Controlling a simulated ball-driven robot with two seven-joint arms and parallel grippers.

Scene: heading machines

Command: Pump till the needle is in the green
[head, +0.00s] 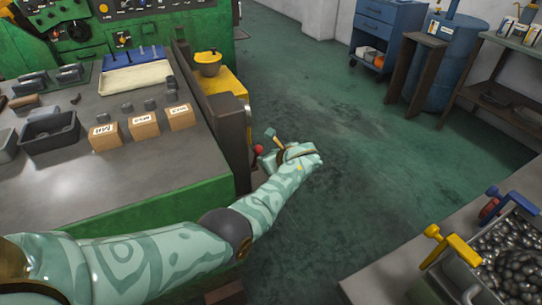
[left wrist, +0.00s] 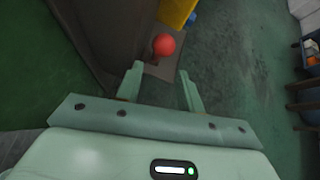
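A red ball knob (head: 258,149) sits low beside the dark upright at the end of the green machine bench. It also shows in the left wrist view (left wrist: 164,45), just beyond my fingertips, over a brown plate. My left gripper (head: 266,147) is at the knob's right in the head view. In the left wrist view its two fingers (left wrist: 161,78) are apart with nothing between them. The knob's lever is mostly hidden. Round dials (head: 80,31) show on the green machine at the back left; no needle or green band can be made out. My right gripper is out of view.
The bench (head: 75,187) holds wooden boxes (head: 143,124) and dark trays (head: 50,132). A yellow stand (head: 228,84) with a yellow pot (head: 208,63) is behind the dark upright (head: 229,135). A bin of dark parts (head: 510,255) is at right. The green floor between is clear.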

